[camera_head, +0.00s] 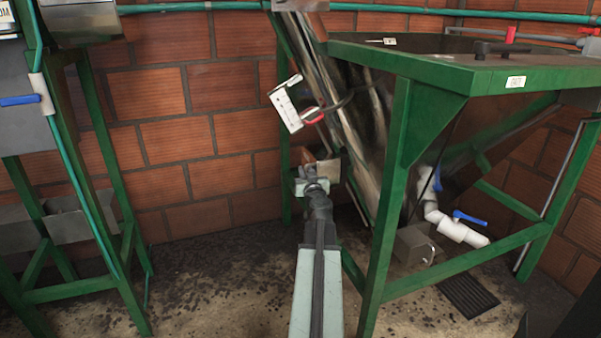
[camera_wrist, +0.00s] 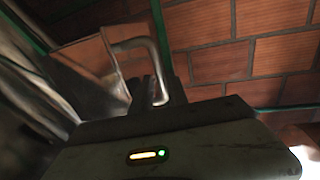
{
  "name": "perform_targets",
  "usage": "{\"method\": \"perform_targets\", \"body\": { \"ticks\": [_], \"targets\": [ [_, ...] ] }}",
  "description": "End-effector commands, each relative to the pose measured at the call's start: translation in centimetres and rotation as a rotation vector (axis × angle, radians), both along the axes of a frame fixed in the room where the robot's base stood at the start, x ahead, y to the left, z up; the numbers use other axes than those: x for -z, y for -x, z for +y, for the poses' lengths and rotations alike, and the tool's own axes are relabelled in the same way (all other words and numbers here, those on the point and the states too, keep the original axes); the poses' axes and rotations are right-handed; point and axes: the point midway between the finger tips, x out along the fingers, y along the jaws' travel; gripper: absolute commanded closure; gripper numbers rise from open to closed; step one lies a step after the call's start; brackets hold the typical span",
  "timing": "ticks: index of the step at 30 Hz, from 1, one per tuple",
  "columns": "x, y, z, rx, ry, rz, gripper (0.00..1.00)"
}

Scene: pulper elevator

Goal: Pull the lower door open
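The lower door appears to be the small metal panel (camera_head: 330,168) low on the slanted elevator in the head view. In the wrist view it is a shiny plate (camera_wrist: 92,68) at upper left, with a bent metal bar handle (camera_wrist: 148,50). My gripper (camera_head: 308,170) is at this panel in the head view, at the end of my outstretched arm. In the wrist view my gripper (camera_wrist: 158,92) has its dark fingers right at the lower end of the handle. The fingertips are dark and partly covered, so their grip on the handle is unclear.
The slanted elevator chute (camera_head: 338,115) carries a white panel (camera_head: 286,108) above the door. A green-framed hopper (camera_head: 400,150) with white pipe (camera_head: 455,229) stands to the right. A green stand (camera_head: 105,165) is at left. A brick wall (camera_head: 215,130) is behind; floor between is open.

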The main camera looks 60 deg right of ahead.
Motion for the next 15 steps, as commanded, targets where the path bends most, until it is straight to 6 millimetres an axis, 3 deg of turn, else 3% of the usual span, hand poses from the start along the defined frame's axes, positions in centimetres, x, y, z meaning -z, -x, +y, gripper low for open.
{"method": "perform_targets", "body": {
  "ticks": [3, 5, 6, 15],
  "targets": [
    [0.01, -0.07, 0.13, -0.002, 0.0, 0.0, 0.8],
    [0.01, -0.09, 0.15, -0.002, 0.0, 0.0, 0.97],
    [0.01, -0.1, 0.16, -0.002, 0.0, 0.0, 1.0],
    [0.01, -0.14, 0.18, -0.002, 0.0, 0.0, 1.0]
  ]
}}
